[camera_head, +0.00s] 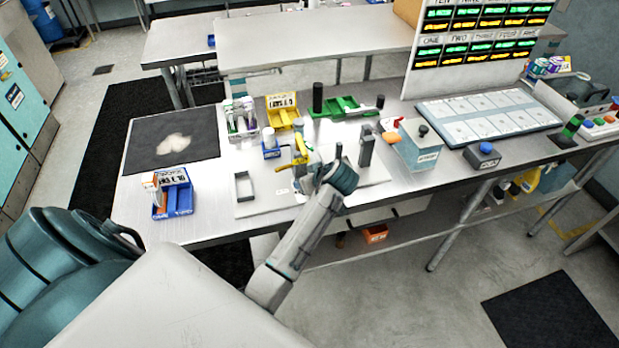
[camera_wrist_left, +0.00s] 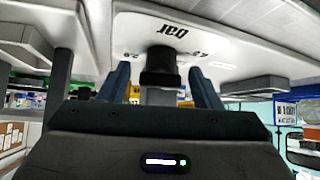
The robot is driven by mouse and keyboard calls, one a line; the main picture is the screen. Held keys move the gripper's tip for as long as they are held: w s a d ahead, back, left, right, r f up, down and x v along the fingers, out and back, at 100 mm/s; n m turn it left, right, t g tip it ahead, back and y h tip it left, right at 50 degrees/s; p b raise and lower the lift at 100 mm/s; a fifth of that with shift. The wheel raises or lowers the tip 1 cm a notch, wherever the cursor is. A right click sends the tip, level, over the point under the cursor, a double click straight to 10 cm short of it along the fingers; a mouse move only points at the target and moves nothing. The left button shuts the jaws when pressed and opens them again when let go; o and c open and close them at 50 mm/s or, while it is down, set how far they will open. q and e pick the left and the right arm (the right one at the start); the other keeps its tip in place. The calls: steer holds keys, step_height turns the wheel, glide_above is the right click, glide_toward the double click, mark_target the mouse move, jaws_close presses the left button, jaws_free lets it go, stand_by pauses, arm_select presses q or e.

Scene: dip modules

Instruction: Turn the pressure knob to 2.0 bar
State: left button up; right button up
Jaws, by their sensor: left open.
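The black pressure knob (camera_wrist_left: 160,68) shows in the left wrist view on a pale panel (camera_wrist_left: 190,32) with upside-down lettering that seems to read "bar" and small scale numbers. The numbers are too small to read surely, and I cannot tell the knob's setting. My left gripper (camera_wrist_left: 160,86) is open, with one blue-grey finger on each side of the knob and a visible gap on both sides. In the head view my left wrist (camera_head: 338,178) is over the front middle of the table, and the knob cannot be made out there. My right gripper is not in view.
Near my wrist stand a dark grey post (camera_head: 366,146) and a yellow clamp-like part (camera_head: 299,152). A blue bin (camera_head: 179,200), a yellow bin (camera_head: 283,112) and a green tray (camera_head: 345,107) are also on the table. A black mat (camera_head: 140,155) lies at its left.

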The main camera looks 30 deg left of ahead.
arm_select(q)
steer(key=c, duration=1)
steer(key=shift+r+m+t+p, duration=0.1)
steer(key=shift+m+t+p, duration=0.3)
steer(key=shift+m, duration=0.2)
steer(key=shift+m+h, duration=0.3)
steer(key=shift+h, duration=0.1)
steer(key=o, duration=1)
steer(key=shift+d, duration=0.1)
